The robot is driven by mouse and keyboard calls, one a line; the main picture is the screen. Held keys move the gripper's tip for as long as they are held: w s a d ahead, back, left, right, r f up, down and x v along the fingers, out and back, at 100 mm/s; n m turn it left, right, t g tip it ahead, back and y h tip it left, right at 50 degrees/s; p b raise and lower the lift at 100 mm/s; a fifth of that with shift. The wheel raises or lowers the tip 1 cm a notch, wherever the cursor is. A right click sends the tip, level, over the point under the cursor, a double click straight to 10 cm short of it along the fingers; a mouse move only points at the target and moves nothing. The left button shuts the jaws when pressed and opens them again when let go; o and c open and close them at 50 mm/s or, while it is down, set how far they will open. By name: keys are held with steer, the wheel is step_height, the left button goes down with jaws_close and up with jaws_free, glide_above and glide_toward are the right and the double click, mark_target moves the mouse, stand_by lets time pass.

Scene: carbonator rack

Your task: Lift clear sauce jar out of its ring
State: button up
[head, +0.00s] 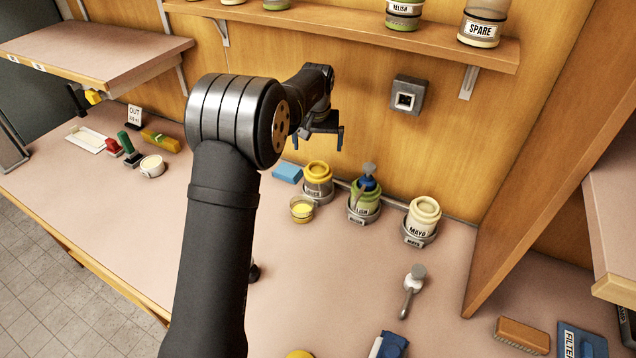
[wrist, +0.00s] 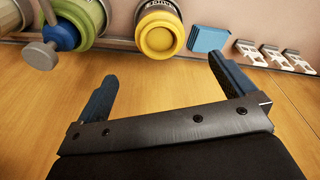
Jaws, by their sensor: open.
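A clear jar with a yellow lid (head: 318,170) stands upright in a grey ring (head: 326,198) at the left of a row of three ringed jars by the back wall. Its label is too small to read. In the wrist view the yellow lid (wrist: 158,38) is at top centre, beyond the fingers. My gripper (head: 320,140) is open and empty, with blue fingers, in front of the wooden wall and above the jar. In the wrist view its fingers (wrist: 160,70) are spread wide. It is apart from every jar.
A green relish jar (head: 365,198) with a blue pump and a mayo jar (head: 423,215) stand to the right. A small glass cup (head: 302,209) sits close in front of the yellow-lidded jar. A blue block (head: 287,173) lies to its left. A shelf (head: 350,28) hangs above.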

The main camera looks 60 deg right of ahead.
mark_target(318, 170)
steer(key=f, duration=0.4)
steer(key=d+f, duration=0.1)
steer(key=f, duration=0.4)
steer(key=w+d+f, duration=0.1)
steer(key=f, duration=0.3)
steer(key=shift+f, duration=0.35)
steer(key=c, duration=1)
steer(key=shift+o, duration=0.2)
steer(key=shift+d+r, duration=0.1)
